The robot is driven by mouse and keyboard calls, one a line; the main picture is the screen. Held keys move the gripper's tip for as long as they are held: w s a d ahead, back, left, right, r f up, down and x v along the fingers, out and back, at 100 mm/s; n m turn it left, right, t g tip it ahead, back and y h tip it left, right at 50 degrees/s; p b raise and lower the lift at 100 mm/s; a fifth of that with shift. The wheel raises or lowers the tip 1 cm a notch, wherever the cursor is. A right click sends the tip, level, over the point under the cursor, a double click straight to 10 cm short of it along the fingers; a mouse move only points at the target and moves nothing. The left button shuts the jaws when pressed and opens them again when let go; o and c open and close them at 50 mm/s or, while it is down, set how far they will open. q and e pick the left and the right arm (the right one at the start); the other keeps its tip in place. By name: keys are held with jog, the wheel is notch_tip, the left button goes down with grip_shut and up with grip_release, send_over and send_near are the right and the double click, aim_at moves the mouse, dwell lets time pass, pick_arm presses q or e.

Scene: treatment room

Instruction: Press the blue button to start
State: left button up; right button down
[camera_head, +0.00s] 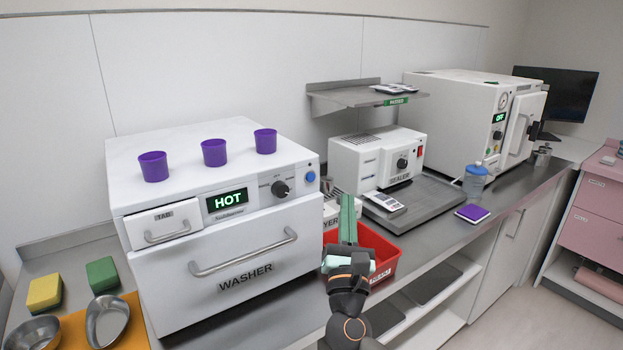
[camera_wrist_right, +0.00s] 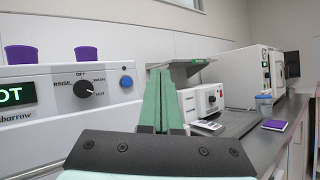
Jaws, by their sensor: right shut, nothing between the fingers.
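The white washer (camera_head: 225,262) stands at left on the counter, its display reading HOT. Its blue button (camera_head: 311,176) is at the right end of the control panel, right of a black dial (camera_head: 281,188). The blue button (camera_wrist_right: 127,81) also shows in the right wrist view, left of my green fingers. My right gripper (camera_head: 347,198) is shut and empty, in front of the counter, to the right of and a little below the button in the head view. Its fingertips (camera_wrist_right: 160,74) are apart from the button. My left gripper is in neither view.
Several purple cups (camera_head: 214,153) stand on the washer. A red bin (camera_head: 385,264) is behind my right gripper. A sealer (camera_head: 380,155) on a dark tray and a large white machine (camera_head: 470,120) stand to the right. Sponges and metal bowls lie at lower left.

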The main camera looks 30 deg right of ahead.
aim_at(311, 178)
jog(key=w+b, duration=0.2)
jog(key=w, duration=0.6)
jog(key=shift+w+a, duration=0.15)
jog(key=shift+a, duration=0.15)
dwell(1.7)
jog(key=shift+w+b, duration=0.45)
jog(key=shift+w+b, duration=0.3)
jog(key=shift+w, duration=0.1)
dwell(0.5)
jog(key=shift+s, duration=0.1)
jog(key=shift+s+p, duration=0.3)
jog(key=shift+s, duration=0.45)
jog(key=shift+s, duration=0.1)
